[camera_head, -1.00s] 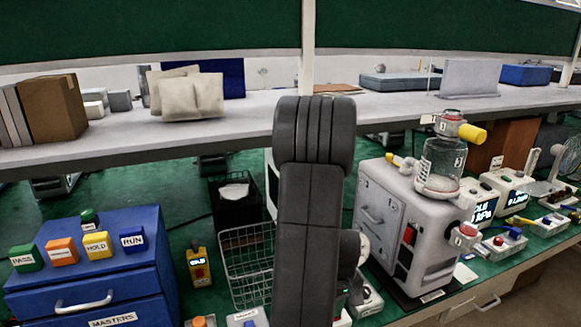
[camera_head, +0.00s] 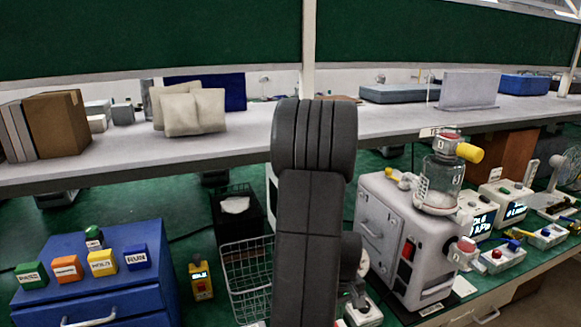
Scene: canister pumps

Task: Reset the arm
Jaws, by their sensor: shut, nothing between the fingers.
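My arm (camera_head: 309,220) stands upright in the middle of the head view. Its dark grey links rise from the bottom edge to a rounded, ribbed joint in front of the shelf.
A grey pump unit (camera_head: 380,225) with a clear canister (camera_head: 440,182) stands close right of the arm. A wire basket (camera_head: 246,270) stands close left, then a blue drawer cabinet (camera_head: 60,255) with coloured blocks. A long shelf (camera_head: 230,148) crosses behind the arm.

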